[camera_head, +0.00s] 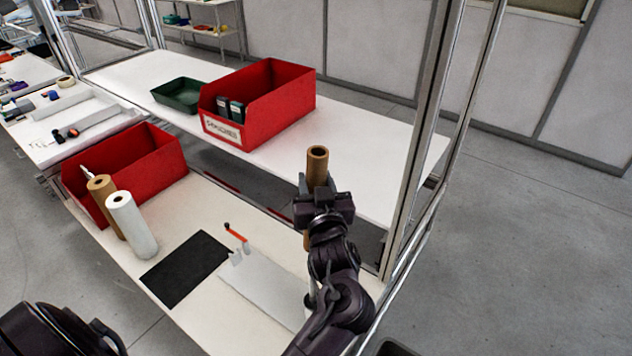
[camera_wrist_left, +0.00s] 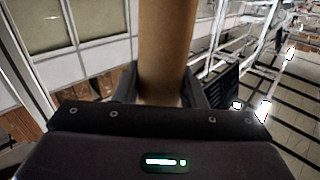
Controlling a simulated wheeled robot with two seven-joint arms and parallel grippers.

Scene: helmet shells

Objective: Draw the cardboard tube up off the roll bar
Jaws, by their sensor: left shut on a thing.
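The brown cardboard tube (camera_head: 317,162) stands roughly upright at the right end of the near bench, its open top showing. My left gripper (camera_head: 318,192) is shut around it below its top. In the left wrist view the tube (camera_wrist_left: 166,45) runs up between the two fingers of my left gripper (camera_wrist_left: 165,92). A lower part of the tube shows beside my wrist, but the arm covers much of it. I cannot make out the roll bar clearly, nor whether the tube is still around it. My right gripper is not in view.
A brown roll (camera_head: 103,205) and a white roll (camera_head: 132,225) stand on the near bench beside a red bin (camera_head: 150,165). A black mat (camera_head: 186,268) lies in front. Another red bin (camera_head: 280,108) and a green tray (camera_head: 178,96) are on the far bench. A metal post (camera_head: 425,140) rises right of the tube.

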